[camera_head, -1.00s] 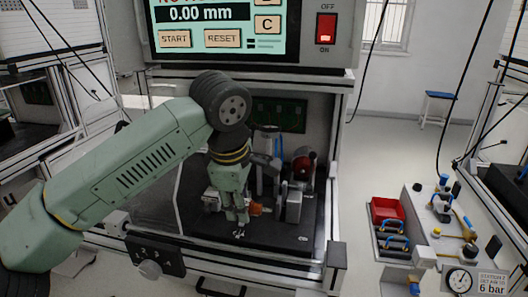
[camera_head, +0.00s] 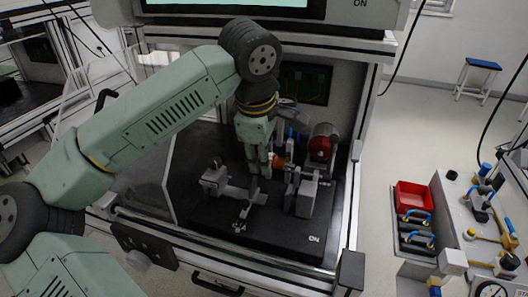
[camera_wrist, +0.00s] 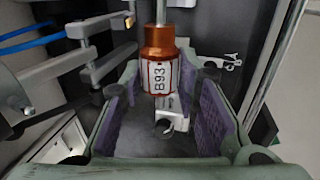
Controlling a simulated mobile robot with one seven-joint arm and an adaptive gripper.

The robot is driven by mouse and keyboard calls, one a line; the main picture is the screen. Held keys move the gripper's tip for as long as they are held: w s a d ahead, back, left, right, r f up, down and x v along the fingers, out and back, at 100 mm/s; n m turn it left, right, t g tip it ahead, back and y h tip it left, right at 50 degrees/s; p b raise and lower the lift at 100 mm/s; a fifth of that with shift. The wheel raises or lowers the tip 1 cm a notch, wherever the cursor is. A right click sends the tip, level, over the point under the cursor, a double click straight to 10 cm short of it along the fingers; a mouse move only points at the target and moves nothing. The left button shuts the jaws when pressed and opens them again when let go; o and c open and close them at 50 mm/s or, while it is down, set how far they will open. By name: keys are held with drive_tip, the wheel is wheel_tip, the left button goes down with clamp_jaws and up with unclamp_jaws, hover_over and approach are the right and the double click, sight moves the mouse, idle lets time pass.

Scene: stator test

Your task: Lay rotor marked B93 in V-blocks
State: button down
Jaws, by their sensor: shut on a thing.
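The rotor marked B93 (camera_wrist: 160,75) has copper windings, a white marked core and a thin shaft. In the wrist view it lies between the purple-padded fingers of my gripper (camera_wrist: 160,85). In the head view my gripper (camera_head: 257,178) points down, shut on the rotor, whose orange winding (camera_head: 278,160) shows to its right. A light notched block, seemingly a V-block (camera_wrist: 178,121), shows below the rotor's near end in the wrist view. The fixture's left block (camera_head: 213,179) stands left of my gripper in the head view. I cannot tell whether the shaft touches any support.
A red motor-like unit (camera_head: 322,143) and a grey upright block (camera_head: 306,195) stand right of the rotor on the black base plate (camera_head: 285,238). Cabinet walls enclose the fixture. A red bin (camera_head: 413,196) sits on the bench at right.

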drive_tip(key=shift+f+b, duration=1.45)
drive_tip(key=shift+f, duration=1.1)
drive_tip(key=shift+r, duration=0.2)
drive_tip(key=shift+f, duration=0.15)
drive_tip(key=shift+f+b, duration=0.85)
drive_tip(key=shift+b, duration=0.25)
drive_tip(key=shift+f+b, duration=0.2)
drive_tip(key=shift+b, duration=0.2)
drive_tip(key=c, duration=1.2)
unclamp_jaws()
drive_tip(key=shift+o, duration=0.2)
